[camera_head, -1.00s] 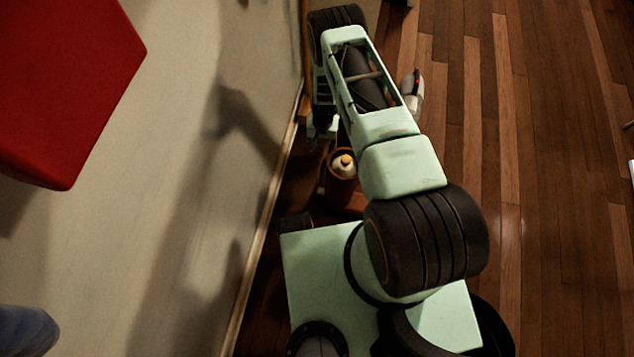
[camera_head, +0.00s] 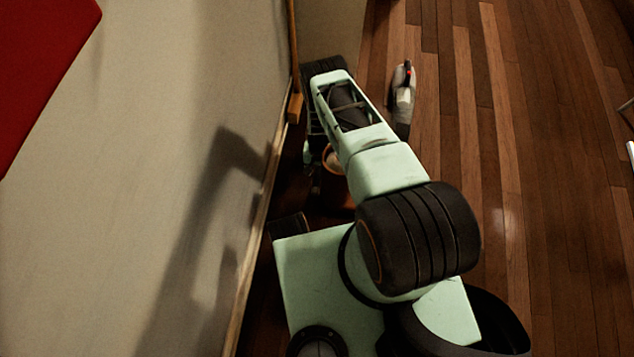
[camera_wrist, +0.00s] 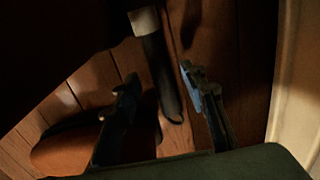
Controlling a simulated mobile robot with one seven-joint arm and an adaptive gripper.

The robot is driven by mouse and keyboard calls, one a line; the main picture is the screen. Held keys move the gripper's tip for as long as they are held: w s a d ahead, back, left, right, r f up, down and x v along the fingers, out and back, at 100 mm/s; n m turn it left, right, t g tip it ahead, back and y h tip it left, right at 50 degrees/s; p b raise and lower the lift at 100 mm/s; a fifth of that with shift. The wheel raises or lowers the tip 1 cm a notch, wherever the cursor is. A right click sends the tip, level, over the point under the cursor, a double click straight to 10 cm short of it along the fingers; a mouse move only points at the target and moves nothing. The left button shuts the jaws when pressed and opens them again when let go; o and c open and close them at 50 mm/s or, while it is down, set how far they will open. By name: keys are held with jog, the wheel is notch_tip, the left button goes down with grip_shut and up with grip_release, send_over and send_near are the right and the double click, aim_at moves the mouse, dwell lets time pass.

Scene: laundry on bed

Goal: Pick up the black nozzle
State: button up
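A long dark piece with a pale end, apparently the black nozzle (camera_wrist: 158,65), lies on the wooden floor in the wrist view. My gripper (camera_wrist: 160,85) is open. Its two fingers stand apart on either side of the nozzle in the picture, with no clear contact. I cannot tell how far the nozzle is below the fingertips. In the head view my arm hides the nozzle and most of the gripper.
An orange-brown pot (camera_head: 335,191) stands under my arm, close to the pale wall (camera_head: 180,130). A grey handheld device with a red spot (camera_head: 403,112) is right of my arm. A red block (camera_head: 40,60) is upper left.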

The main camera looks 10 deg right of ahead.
notch_tip(320, 180, down, 2)
jog(key=shift+f+b, duration=0.15)
jog(key=shift+b, duration=0.15)
grip_shut()
notch_tip(320, 180, up, 28)
jog(key=p, duration=1)
